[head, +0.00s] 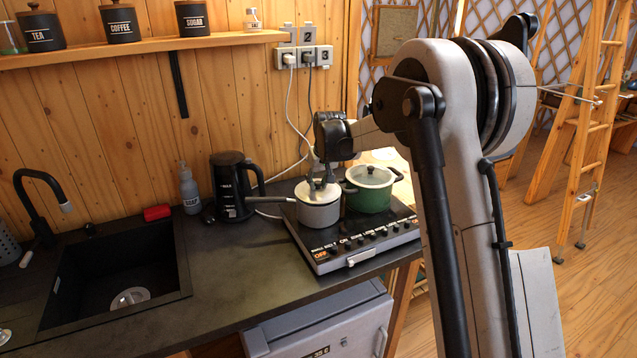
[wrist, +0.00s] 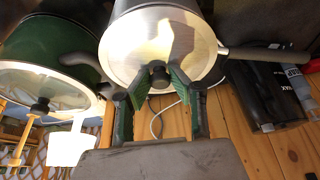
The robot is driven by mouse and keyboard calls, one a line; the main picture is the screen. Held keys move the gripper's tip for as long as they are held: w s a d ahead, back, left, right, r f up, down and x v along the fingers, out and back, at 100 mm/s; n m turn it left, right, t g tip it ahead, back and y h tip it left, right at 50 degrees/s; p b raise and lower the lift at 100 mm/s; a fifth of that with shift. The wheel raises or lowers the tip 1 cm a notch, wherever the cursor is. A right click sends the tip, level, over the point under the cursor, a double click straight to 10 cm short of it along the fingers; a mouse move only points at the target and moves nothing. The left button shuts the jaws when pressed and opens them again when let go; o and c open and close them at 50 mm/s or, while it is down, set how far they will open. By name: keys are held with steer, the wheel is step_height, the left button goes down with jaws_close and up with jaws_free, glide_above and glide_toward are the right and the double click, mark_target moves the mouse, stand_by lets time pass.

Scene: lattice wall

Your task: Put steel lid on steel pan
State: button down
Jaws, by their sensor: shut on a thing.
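The steel pan (head: 318,216) stands on the left part of the hob, its long handle (head: 262,199) pointing left. The steel lid (head: 304,193) is over the pan's mouth, level and lined up with the rim; I cannot tell whether it fully touches. In the wrist view the lid (wrist: 140,45) covers the pan (wrist: 190,5), and its dark knob (wrist: 158,77) is between the fingertips. My gripper (head: 318,186) points down from above and is shut on the knob; it also shows in the wrist view (wrist: 159,80). The knob is mostly hidden in the head view.
A green pot (head: 368,196) with a glass lid stands close on the right. A black kettle (head: 232,187), a soap bottle (head: 189,190) and a red sponge (head: 157,213) are to the left, before the sink (head: 115,275). The counter (head: 235,260) in front is clear.

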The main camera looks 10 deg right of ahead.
steer(key=shift+f, duration=0.2)
steer(key=c, duration=1.6)
jaws_free()
steer(key=shift+o, duration=0.2)
steer(key=shift+r, duration=0.1)
